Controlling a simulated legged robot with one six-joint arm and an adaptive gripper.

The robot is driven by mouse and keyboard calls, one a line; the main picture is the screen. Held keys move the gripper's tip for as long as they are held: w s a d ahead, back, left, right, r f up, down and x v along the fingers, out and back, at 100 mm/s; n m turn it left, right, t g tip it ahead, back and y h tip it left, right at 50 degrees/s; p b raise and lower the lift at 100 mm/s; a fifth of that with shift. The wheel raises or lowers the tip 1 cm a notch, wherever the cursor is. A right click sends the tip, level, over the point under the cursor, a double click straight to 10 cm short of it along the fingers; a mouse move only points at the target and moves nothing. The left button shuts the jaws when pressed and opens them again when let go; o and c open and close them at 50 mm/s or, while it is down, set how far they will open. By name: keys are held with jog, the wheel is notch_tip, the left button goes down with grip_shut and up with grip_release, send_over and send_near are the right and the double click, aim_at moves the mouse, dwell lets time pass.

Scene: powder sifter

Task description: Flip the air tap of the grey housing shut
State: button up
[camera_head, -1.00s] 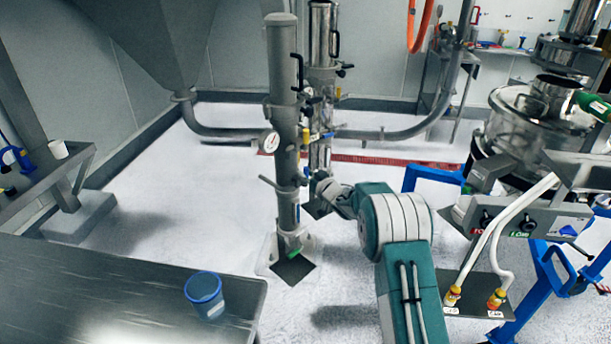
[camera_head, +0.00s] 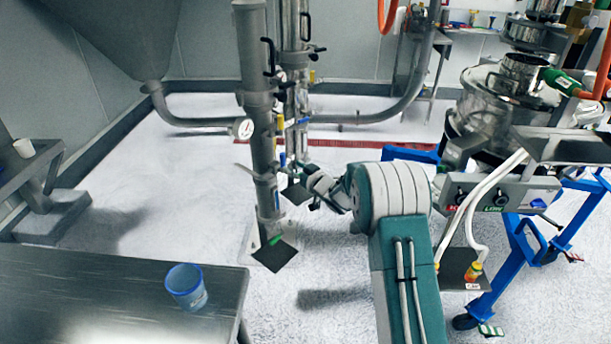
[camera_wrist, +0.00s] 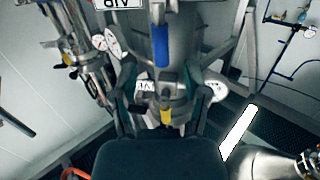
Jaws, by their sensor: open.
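The grey housing (camera_head: 257,110) is a tall upright cylinder with a round gauge (camera_head: 243,129) on its side. A blue lever (camera_head: 282,160) shows low beside it, pointing along the column. In the wrist view a blue lever (camera_wrist: 162,45) lies lengthwise on a grey cylinder, with a short yellow handle (camera_wrist: 166,116) nearer me. An upside-down AIR label (camera_wrist: 118,4) is at the top edge. I cannot tell for certain which lever is the air tap. My gripper (camera_wrist: 163,95) is open, its fingers either side of the yellow handle; contact is unclear. In the head view its fingertips are hard to make out.
A shiny steel housing (camera_head: 295,85) stands just behind the grey one. A steel table (camera_head: 90,295) with a blue cup (camera_head: 186,286) is at front left. A blue-framed sifter (camera_head: 495,110) stands at right. The floor between is mostly clear.

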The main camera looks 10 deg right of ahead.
jog(key=v, duration=0.6)
jog(key=s+d+r+m+g+h, duration=0.1)
jog(key=s+d+r+m+h, duration=0.15)
jog(key=s+r+h, duration=0.45)
jog(key=s+d+r+m+g+h, duration=0.1)
jog(key=s+d+r+m+h, duration=0.1)
jog(key=s+d+r, duration=0.35)
jog(key=s+a+m+g, duration=0.2)
jog(key=s+g, duration=0.5)
jog(key=s, duration=2.5)
jog(key=shift+a+r, duration=0.5)
